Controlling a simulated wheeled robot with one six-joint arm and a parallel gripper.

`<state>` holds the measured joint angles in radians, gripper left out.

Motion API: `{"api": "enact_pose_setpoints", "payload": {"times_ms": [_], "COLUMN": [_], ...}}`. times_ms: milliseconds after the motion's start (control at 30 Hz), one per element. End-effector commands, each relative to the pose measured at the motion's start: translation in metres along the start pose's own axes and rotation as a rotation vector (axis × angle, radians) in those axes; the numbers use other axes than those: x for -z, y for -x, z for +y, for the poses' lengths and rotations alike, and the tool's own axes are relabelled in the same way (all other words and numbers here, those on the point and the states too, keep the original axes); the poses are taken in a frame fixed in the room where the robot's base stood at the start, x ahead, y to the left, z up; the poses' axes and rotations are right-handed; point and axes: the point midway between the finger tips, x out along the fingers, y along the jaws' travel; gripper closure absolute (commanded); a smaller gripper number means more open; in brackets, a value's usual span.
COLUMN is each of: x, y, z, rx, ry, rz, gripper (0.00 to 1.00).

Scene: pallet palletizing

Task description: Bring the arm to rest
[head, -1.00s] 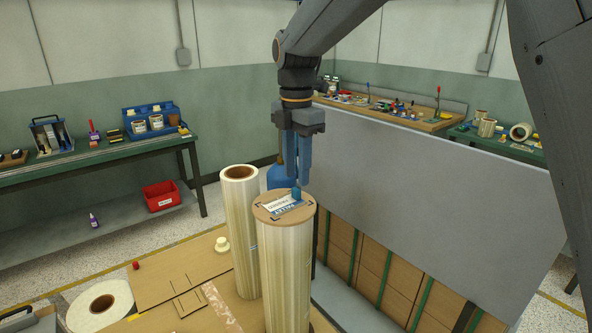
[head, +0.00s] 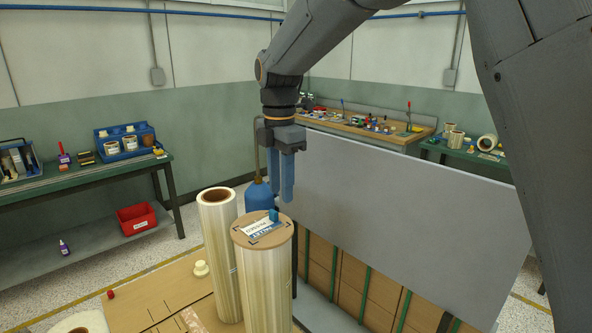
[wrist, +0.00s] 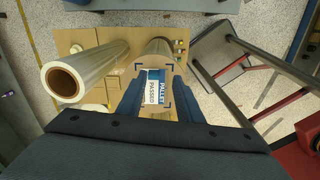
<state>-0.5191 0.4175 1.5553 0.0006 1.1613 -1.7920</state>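My gripper (head: 282,200) hangs fingers down above the front wrap roll, apart from it. In the wrist view my gripper (wrist: 157,98) has its two blue fingers spread with nothing held between them. The wrap roll (head: 265,285) stands upright with a round brown top. A white and blue label reading "PALLET PASSED" (head: 260,231) lies on that top; the label (wrist: 154,88) shows between the fingers in the wrist view. A small blue object (head: 273,214) is at the label's far end.
A second upright roll (head: 219,255) stands close on the left. A large grey panel (head: 400,225) is to the right, with cartons (head: 350,285) below it. A blue bottle (head: 258,196) stands behind the rolls. Benches (head: 100,180) line the wall.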

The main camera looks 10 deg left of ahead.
Motion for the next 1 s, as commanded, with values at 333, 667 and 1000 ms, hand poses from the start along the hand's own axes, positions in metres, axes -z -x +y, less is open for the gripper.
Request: {"api": "enact_pose_setpoints", "payload": {"times_ms": [333, 667, 1000], "x": [-0.097, -0.123, -0.114], "y": [-0.120, -0.225, -0.260], "z": [-0.126, -0.271, -0.327], "rx": [-0.049, -0.111, -0.140], "ry": [-0.970, -1.928, -2.311], "rz": [0.001, 0.032, 0.058], "gripper": [0.67, 0.67, 0.67]}}
